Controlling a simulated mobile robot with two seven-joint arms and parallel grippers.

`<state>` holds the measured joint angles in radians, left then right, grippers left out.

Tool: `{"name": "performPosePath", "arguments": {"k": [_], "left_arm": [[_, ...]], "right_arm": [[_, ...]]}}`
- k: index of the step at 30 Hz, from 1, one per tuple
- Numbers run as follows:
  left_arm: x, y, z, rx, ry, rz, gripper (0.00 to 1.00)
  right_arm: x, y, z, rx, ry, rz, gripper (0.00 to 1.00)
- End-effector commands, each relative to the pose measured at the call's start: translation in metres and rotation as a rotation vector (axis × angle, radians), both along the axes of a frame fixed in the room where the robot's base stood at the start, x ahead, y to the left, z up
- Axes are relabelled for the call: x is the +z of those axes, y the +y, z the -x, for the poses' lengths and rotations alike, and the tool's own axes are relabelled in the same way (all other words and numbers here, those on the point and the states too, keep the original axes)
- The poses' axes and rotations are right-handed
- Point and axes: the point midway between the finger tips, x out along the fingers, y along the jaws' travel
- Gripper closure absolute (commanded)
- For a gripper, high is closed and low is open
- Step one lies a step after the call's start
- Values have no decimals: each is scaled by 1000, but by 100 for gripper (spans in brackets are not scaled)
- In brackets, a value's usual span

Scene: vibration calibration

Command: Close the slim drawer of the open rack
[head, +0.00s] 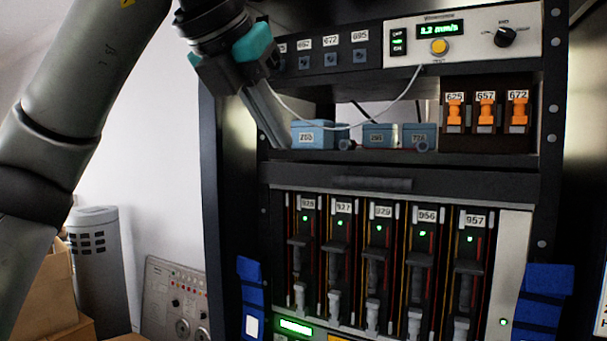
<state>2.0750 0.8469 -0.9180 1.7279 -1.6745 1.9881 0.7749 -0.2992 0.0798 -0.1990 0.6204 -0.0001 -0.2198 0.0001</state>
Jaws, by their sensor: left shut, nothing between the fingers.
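The open rack (222,200) is a tall black frame that fills the middle and right of the head view. A slim black drawer front (460,185) with a dark bar handle (372,184) spans the rack below the shelf of blue boxes. I cannot tell from this angle how far it stands out. My left gripper (282,143) reaches in from the upper left. Its fingers are shut and empty, pointing down and right, above the drawer's left end and beside the leftmost blue box. My right gripper is not in view.
Blue boxes (312,135) and a dark holder with orange switches (486,142) sit on the shelf. A pale cable (395,104) hangs across it from the instrument panel (470,36). Numbered modules (377,265) fill the bay below. A grey cylinder (98,270) stands left.

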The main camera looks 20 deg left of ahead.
Motion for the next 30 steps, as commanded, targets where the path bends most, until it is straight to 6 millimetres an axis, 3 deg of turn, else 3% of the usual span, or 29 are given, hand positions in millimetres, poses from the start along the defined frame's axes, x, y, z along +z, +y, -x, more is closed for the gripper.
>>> {"name": "performPosePath", "arguments": {"k": [5,11,21,30], "left_arm": [[-6,7,-1,18,15,-18,100],[-24,6,-17,15,17,-16,100],[-75,4,-69,17,17,-16,100],[-71,3,-104,16,14,-14,100]], "right_arm": [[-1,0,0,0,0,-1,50],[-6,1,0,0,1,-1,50],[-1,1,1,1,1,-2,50],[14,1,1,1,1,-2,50]]}}
